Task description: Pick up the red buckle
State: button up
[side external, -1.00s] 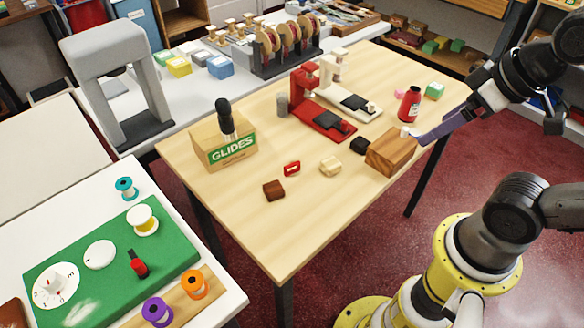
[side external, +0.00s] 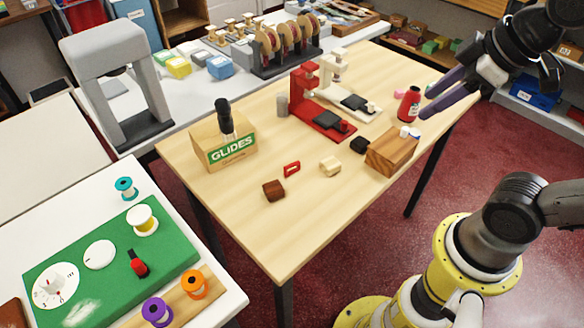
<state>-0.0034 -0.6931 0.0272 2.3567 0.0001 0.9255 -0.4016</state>
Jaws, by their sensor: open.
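The red buckle (side external: 292,169) is a small red frame with an opening. It lies on the light wood table, between a brown block (side external: 273,190) and a cream block (side external: 330,167). My gripper (side external: 424,107) is at the right, above the table's right side, with its purple fingers pointing left. It is open, and I see nothing between the fingers. It is well to the right of the buckle and apart from it. Nothing hides the buckle.
A wooden block (side external: 392,153), a black piece (side external: 359,145) and a dark red bottle (side external: 408,104) stand near my gripper. Red (side external: 322,118) and cream (side external: 352,100) presses stand behind the buckle. The GLIDES box (side external: 222,142) is to its left. The table's front is clear.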

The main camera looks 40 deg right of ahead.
jog(key=w+r+n, duration=0.2)
jog(key=w+n, duration=0.1)
jog(key=w, duration=0.2)
jog(key=n+g, duration=0.6)
jog(key=n, duration=0.2)
send_over(292, 164)
notch_tip(292, 164, down, 25)
jog(key=shift+d+f, duration=0.1)
jog(key=shift+d, duration=0.05)
jog(key=shift+a+f, duration=0.2)
jog(key=shift+f, duration=3)
grip_shut()
